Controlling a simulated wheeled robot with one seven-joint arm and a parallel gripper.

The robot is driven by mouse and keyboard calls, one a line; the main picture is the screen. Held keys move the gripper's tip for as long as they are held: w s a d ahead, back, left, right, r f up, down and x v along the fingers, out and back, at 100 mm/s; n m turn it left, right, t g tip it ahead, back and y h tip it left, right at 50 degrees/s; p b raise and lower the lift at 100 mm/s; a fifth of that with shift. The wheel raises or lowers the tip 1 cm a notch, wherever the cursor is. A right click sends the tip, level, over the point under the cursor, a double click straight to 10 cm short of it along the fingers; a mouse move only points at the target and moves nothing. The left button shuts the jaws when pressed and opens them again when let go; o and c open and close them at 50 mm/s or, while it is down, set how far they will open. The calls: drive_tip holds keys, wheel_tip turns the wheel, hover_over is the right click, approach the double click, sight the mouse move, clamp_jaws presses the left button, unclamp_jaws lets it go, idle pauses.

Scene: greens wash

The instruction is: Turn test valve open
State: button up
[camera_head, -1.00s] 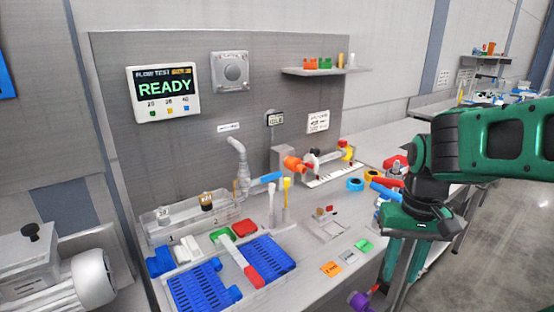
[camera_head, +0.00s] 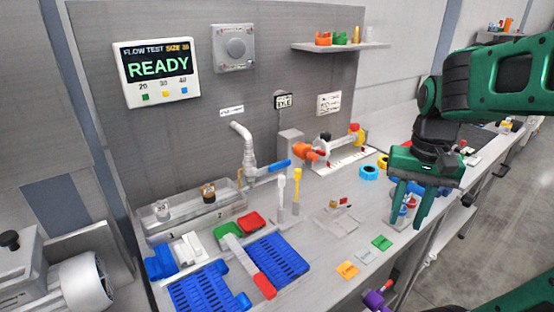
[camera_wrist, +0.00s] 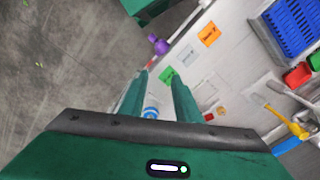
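The test valve is a grey standing pipe (camera_head: 248,150) with a bent spout, in front of the grey back panel. Its blue lever handle (camera_head: 273,167) sticks out to the right, tilted slightly up. My gripper (camera_head: 406,226) is at the right of the bench, well to the right of the lever and apart from it. Its two green fingers point down with a gap between them, and it is open. In the wrist view, a small blue-and-white item (camera_wrist: 151,112) shows between the fingers (camera_wrist: 162,72); how far below it lies is unclear.
A screen (camera_head: 157,72) reads READY. A clear trough (camera_head: 190,218) stands left of the pipe. Blue trays (camera_head: 285,258) and a red-handled brush (camera_head: 262,283) lie in front. White and yellow upright tools (camera_head: 296,188) stand close to the lever. An orange-and-red fixture (camera_head: 330,148) is behind right.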

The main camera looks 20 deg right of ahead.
drive_tip(key=w+a+r+m, duration=0.2)
drive_tip(key=w+r, duration=0.3)
drive_tip(key=w, duration=0.5)
wheel_tip(320, 180, up, 4)
drive_tip(key=r+m, duration=0.1)
drive_tip(key=m, duration=0.4)
hover_over(280, 162)
wheel_tip(280, 162, down, 11)
